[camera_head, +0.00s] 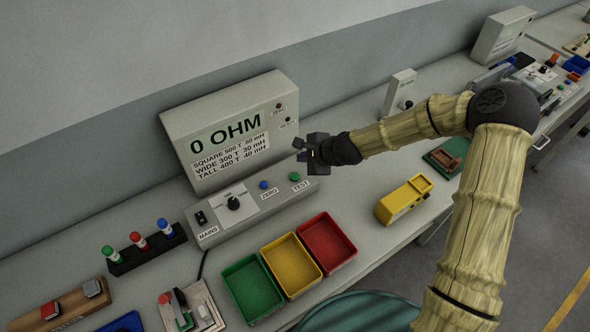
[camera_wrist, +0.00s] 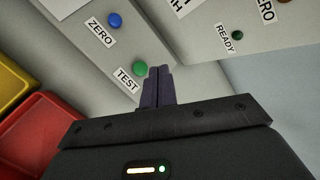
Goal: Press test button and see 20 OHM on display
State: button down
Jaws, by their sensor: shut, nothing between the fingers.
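The grey test meter (camera_head: 182,125) stands against the wall, and its display (camera_head: 227,128) reads "0 OHM". The green TEST button (camera_head: 295,177) is at the right end of the sloped control panel (camera_head: 215,238). The blue ZERO button (camera_head: 264,185) is to its left. In the wrist view the TEST button (camera_wrist: 139,69) sits just left of my fingertips, and the ZERO button (camera_wrist: 115,20) is farther up. My gripper (camera_wrist: 158,75) is shut and empty, close to the TEST button. It also shows in the head view (camera_head: 300,150). I cannot tell whether the fingers touch the panel.
Green (camera_head: 241,296), yellow (camera_head: 274,266) and red (camera_head: 349,255) bins stand in front of the panel. A yellow block-shaped device (camera_head: 404,200) is to the right. The panel also holds a rotary knob (camera_head: 233,203) and a mains switch (camera_head: 201,218). A READY lamp (camera_wrist: 237,35) shows on the meter.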

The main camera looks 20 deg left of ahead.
aim_at(298, 178)
jog(key=shift+w+a+r+m, duration=0.2)
jog(key=shift+w+a+m, duration=0.1)
jog(key=shift+a+m, duration=0.25)
jog(key=shift+w+a+r+m, duration=0.15)
jog(key=shift+w+a+m, duration=0.15)
jog(key=shift+a+m, duration=0.2)
jog(key=shift+f, duration=0.15)
notch_tip(298, 178, down, 9)
jog(key=b, duration=0.6)
jog(key=shift+r, duration=0.2)
dwell(1.1)
jog(key=shift+f+b, duration=0.4)
jog(key=shift+b, duration=0.1)
jog(key=shift+f+b, duration=0.45)
jog(key=shift+f, duration=0.1)
dwell(0.6)
jog(key=shift+r, duration=0.1)
jog(key=shift+r+p, duration=0.7)
jog(key=shift+r, duration=0.2)
